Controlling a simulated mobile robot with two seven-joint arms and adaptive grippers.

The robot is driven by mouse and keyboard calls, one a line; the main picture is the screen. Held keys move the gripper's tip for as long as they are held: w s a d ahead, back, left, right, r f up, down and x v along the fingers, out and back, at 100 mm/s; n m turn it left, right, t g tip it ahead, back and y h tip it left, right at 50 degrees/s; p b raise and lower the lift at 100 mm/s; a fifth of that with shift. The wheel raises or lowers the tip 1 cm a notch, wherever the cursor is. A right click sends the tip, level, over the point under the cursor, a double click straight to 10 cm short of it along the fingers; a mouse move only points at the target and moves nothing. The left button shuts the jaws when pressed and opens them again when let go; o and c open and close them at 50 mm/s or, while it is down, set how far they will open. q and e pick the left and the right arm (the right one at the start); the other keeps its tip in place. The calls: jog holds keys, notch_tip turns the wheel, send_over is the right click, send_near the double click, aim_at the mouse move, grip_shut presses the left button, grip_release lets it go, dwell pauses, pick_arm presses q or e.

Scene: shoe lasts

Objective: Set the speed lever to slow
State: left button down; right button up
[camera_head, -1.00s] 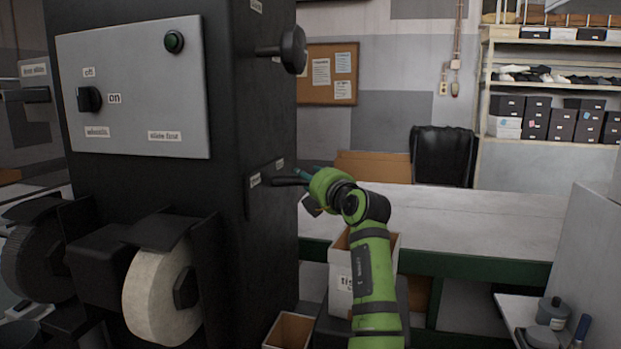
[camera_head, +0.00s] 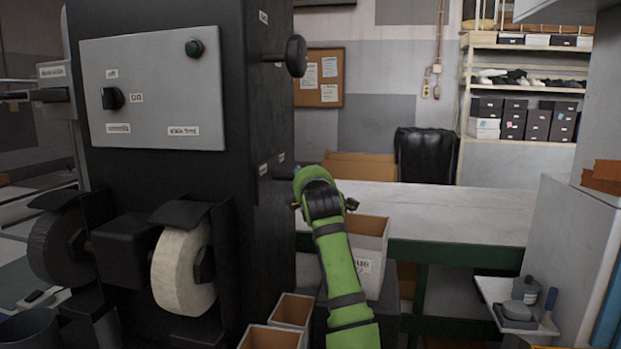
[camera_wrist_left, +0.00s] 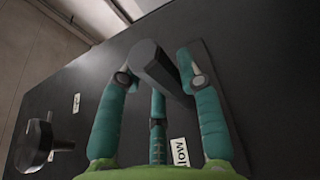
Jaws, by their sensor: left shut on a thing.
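The speed lever (camera_wrist_left: 153,62) is a dark bar with a faceted end on the side of the black machine (camera_head: 215,60). In the head view only a short dark piece of the lever (camera_head: 283,178) shows left of my green wrist. My left gripper (camera_wrist_left: 157,72) has its teal fingers around the lever and is shut on it. In the head view its fingers are mostly hidden. A white label (camera_wrist_left: 178,152), partly covered and seemingly reading SLOW, lies beside the fingers. In the head view two small labels (camera_head: 263,170) sit near the lever. My right gripper is not in view.
A dark round knob (camera_head: 296,56) sticks out above the lever and shows in the wrist view (camera_wrist_left: 38,145). Open boxes (camera_head: 292,309) stand below my arm. A long pale bench (camera_head: 440,205) lies behind. Grinding wheels (camera_head: 182,270) are on the machine's front.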

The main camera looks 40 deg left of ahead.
pick_arm(q)
jog(key=shift+s+d+m+t+h+b, duration=0.3)
jog(key=shift+s+m+t+h, duration=0.35)
jog(key=shift+s+h, duration=0.15)
jog(key=shift+s+d+m+t+h+b, duration=0.15)
jog(key=shift+s+d+m+t+h, duration=0.15)
jog(key=shift+s+m+t+h, duration=0.45)
jog(key=shift+s+d+m+t+h+b, duration=0.3)
jog(key=shift+s+m+t+h, duration=0.3)
jog(key=shift+s+h, duration=0.25)
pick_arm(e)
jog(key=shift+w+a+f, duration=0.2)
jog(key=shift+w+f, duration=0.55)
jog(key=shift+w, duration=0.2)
pick_arm(q)
jog(key=c, duration=0.8)
grip_release()
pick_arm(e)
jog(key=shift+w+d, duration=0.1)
